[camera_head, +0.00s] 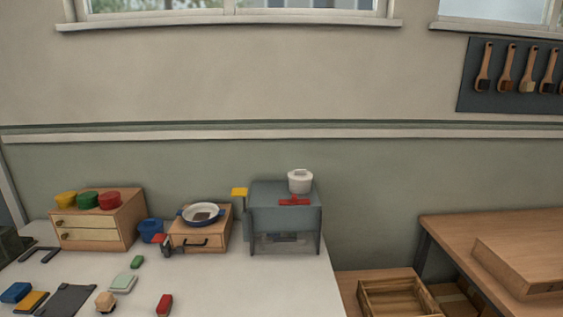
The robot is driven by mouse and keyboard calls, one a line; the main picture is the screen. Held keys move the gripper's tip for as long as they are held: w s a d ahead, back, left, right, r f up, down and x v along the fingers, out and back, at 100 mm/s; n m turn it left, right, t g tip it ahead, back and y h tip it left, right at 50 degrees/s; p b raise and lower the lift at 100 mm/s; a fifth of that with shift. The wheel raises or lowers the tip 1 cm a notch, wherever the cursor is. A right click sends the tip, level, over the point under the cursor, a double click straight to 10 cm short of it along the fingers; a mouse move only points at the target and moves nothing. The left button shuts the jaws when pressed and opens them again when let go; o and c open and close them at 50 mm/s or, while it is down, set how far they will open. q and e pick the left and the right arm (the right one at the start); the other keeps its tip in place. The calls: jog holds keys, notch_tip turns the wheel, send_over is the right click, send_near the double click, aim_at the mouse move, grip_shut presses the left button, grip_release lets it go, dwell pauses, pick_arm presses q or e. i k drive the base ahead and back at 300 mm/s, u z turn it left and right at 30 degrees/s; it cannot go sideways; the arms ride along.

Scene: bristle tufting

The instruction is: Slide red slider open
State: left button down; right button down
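The red slider (294,202) is a small red bar on the upper front of a grey box-like unit (262,219) near the table's back right. The unit has an open front below, with something dim inside that I cannot make out. How far the slider is open I cannot tell from here. Neither of my grippers shows in the head view.
A white pot (300,181) stands on the grey unit, and a yellow piece (240,192) is at its left. A wooden drawer box (201,236) with a pan (201,213) stands left of it. Several small blocks lie on the white table (225,288).

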aim_at(294, 201)
jog(key=k, duration=0.45)
jog(key=u, duration=0.95)
jog(key=i, duration=1.35)
jog(key=z, duration=0.25)
